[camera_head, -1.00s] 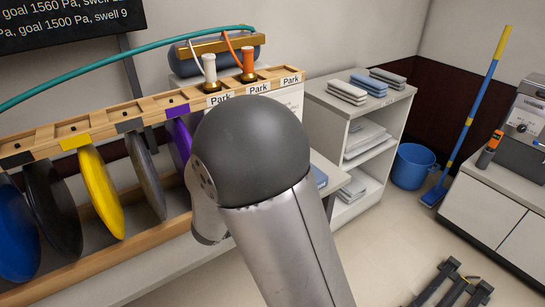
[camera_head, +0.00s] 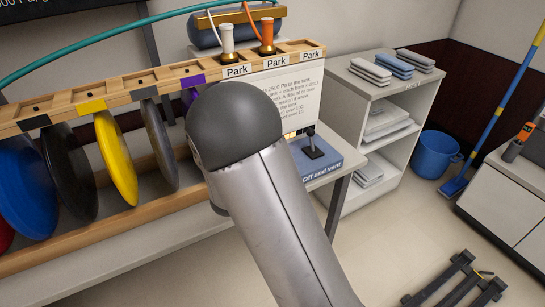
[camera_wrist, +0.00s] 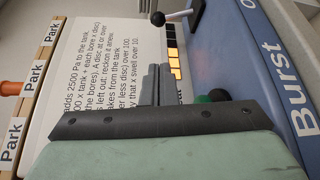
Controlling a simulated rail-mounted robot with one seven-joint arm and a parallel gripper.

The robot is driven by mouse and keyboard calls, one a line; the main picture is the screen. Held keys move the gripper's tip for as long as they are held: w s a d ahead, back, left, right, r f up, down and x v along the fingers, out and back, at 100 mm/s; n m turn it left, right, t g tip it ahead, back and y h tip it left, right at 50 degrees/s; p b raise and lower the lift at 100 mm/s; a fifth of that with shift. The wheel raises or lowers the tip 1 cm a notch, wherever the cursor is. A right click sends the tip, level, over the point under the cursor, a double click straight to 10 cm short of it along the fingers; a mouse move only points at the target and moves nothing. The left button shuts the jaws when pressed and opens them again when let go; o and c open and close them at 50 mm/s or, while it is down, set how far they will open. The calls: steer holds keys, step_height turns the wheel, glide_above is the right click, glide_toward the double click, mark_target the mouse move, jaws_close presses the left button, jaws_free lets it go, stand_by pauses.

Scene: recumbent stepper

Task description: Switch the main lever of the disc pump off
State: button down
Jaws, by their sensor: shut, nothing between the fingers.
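The disc pump's blue base (camera_head: 325,160), labelled "Off and vent", sits on the bench end in the head view. A dark lever (camera_head: 313,146) stands on it. In the wrist view the lever (camera_wrist: 178,16) has a black ball knob and a pale shaft, at the top. My gripper (camera_wrist: 157,72) is shut and empty, with its fingertips below the knob in the picture and apart from it. The blue base (camera_wrist: 240,50) runs down the right side, with the word "Burst". A green round part (camera_wrist: 218,95) is partly hidden by my gripper. In the head view my arm hides the gripper.
A white text panel (camera_wrist: 100,65) stands beside the lit orange bars (camera_wrist: 173,52). A wooden rack (camera_head: 120,92) holds several coloured discs at left. White and orange plugs stand in the Park places. A shelf (camera_head: 345,90) and blue bucket (camera_head: 436,155) are at right.

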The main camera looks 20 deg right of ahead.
mark_target(312, 140)
steer(key=p+x, duration=0.1)
steer(key=x, duration=1.4)
steer(key=shift+w+d, duration=0.1)
steer(key=shift+d, duration=0.2)
steer(key=shift+a+f+b, duration=0.15)
steer(key=shift+f+b, duration=0.05)
steer(key=shift+b, duration=0.3)
